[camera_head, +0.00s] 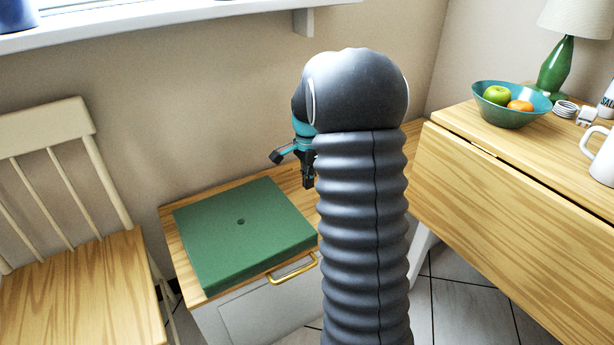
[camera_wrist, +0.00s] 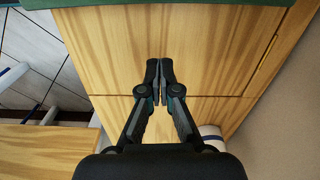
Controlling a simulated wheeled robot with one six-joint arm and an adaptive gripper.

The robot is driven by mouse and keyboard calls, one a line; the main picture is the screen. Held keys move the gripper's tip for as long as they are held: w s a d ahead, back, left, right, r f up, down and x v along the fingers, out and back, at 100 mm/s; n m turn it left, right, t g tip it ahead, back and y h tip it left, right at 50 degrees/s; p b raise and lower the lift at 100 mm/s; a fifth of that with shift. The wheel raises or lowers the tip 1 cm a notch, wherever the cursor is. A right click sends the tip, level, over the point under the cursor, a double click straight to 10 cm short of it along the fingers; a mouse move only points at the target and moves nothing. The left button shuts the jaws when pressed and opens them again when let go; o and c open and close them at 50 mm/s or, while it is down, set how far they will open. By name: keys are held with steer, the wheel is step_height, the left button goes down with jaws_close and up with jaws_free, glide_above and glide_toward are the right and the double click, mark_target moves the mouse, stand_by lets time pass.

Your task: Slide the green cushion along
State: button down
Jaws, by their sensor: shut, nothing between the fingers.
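My gripper (camera_head: 308,184) is beyond the cushion's far right corner in the head view, partly hidden by my arm. In the wrist view my gripper (camera_wrist: 160,66) is shut and empty over bare wood, and the cushion (camera_wrist: 100,3) shows only as a green strip along the top edge. The fingertips are apart from the cushion; their height above the wood is hard to tell.
The cabinet has a brass handle (camera_head: 292,270) in front. A wooden chair (camera_head: 85,285) stands left, and a drop-leaf table (camera_head: 510,200) with a fruit bowl (camera_head: 510,112) stands right. The wall is behind. A narrow bare wood strip shows beyond the cushion.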

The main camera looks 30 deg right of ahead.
mark_target(300, 208)
steer(key=f, duration=0.6)
steer(key=shift+a+f, duration=0.1)
steer(key=shift+a, duration=0.1)
steer(key=shift+s+a, duration=0.1)
steer(key=shift+a, duration=1.75)
